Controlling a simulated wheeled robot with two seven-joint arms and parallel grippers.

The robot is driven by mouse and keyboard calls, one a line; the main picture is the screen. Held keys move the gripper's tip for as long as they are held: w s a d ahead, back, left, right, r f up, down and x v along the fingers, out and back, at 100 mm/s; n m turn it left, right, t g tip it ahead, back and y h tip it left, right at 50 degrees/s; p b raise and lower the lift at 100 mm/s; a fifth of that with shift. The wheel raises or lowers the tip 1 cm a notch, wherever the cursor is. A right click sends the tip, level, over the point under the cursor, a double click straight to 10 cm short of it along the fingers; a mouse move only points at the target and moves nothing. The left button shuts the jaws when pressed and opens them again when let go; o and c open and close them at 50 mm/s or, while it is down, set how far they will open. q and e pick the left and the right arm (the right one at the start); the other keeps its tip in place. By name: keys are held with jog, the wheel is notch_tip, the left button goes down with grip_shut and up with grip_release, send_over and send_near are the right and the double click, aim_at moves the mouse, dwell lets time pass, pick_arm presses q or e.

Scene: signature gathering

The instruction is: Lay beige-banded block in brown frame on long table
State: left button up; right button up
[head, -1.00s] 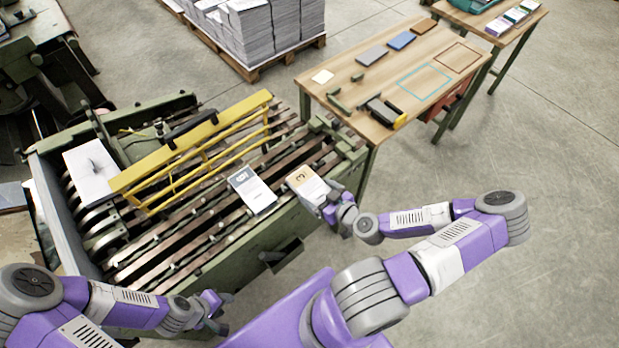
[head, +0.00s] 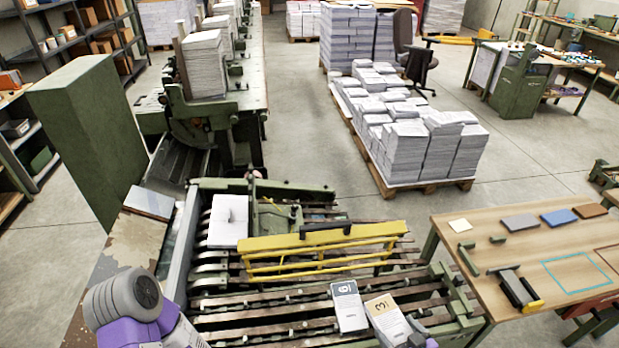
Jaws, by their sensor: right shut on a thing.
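The beige-banded block (head: 389,318), white with a tan band and a dark mark, is at the front right of the slatted machine bed. My right gripper (head: 414,334) is shut on its right side; the lower part of the gripper is cut off by the bottom edge.
A grey-banded block (head: 348,309) lies just left of the beige-banded one. A yellow guard (head: 325,239) crosses the bed behind them. The table holds a teal outline (head: 577,270), a black tool (head: 515,289) and several coloured blocks. Paper stacks (head: 420,140) stand behind.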

jog(key=w+a+r+n+y, duration=0.2)
jog(key=w+a+r, duration=0.4)
jog(key=a+r, duration=0.2)
jog(key=shift+w+a+n+g+y, duration=0.3)
jog(key=shift+a+g+y, duration=0.1)
jog(key=shift+a, duration=0.2)
jog(key=shift+s, duration=0.1)
